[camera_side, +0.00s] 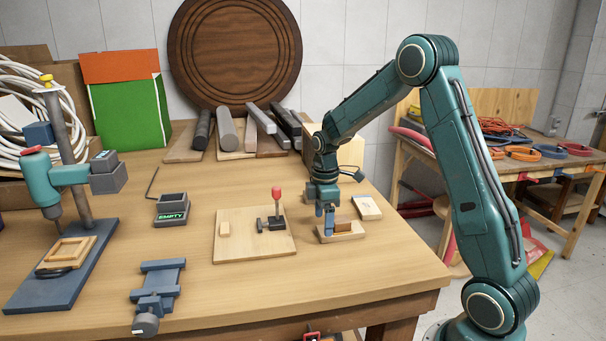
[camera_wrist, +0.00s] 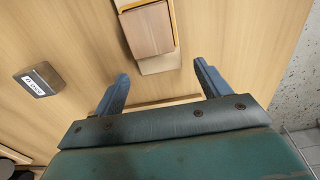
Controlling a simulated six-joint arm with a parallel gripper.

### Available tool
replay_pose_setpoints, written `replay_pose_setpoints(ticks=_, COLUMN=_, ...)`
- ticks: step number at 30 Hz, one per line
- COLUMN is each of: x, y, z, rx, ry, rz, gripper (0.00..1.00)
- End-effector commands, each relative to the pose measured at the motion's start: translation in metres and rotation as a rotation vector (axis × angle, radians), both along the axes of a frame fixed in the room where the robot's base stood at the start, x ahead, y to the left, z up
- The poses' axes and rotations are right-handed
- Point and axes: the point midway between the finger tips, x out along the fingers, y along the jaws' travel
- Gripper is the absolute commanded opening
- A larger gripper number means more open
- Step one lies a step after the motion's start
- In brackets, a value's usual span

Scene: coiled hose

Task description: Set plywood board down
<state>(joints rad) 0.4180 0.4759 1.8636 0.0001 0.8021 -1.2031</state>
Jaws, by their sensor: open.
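A small pale plywood board (camera_side: 352,236) lies flat on the workbench in the side view, with a brown wooden block (camera_side: 343,225) on top of it. My gripper (camera_side: 327,222) points down over the left part of this board, beside the block. In the wrist view the fingers of my gripper (camera_wrist: 162,85) are spread apart. The brown block (camera_wrist: 148,30) shows beyond the fingertips there, with paler wood (camera_wrist: 160,65) next to it. A thin tan strip shows between the fingers; I cannot tell what it belongs to.
A larger board (camera_side: 260,247) with a red-handled clamp (camera_side: 277,195) lies to the left. A labelled block (camera_side: 367,207) is close on the right. A grey tray marked EMPTY (camera_side: 172,209), a vise (camera_side: 158,290) and a drill press (camera_side: 65,170) stand farther left. The bench front is clear.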

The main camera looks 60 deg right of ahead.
Motion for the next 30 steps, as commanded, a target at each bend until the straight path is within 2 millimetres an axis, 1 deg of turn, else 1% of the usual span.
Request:
replay_pose_setpoints(ticks=1, x=0.001, y=0.000, z=0.009, rx=-0.002, ry=-0.005, rz=0.000, gripper=0.76)
replay_pose_setpoints(ticks=9, x=0.001, y=0.000, z=0.053, rx=-0.002, ry=-0.005, rz=0.000, gripper=0.76)
replay_pose_setpoints(ticks=15, x=0.001, y=0.000, z=0.078, rx=-0.001, ry=-0.003, rz=0.000, gripper=0.76)
replay_pose_setpoints(ticks=21, x=0.000, y=0.000, z=0.090, rx=-0.001, ry=-0.001, rz=0.000, gripper=0.76)
replay_pose_setpoints(ticks=30, x=0.000, y=0.000, z=0.091, rx=0.000, ry=0.000, rz=0.000, gripper=0.76)
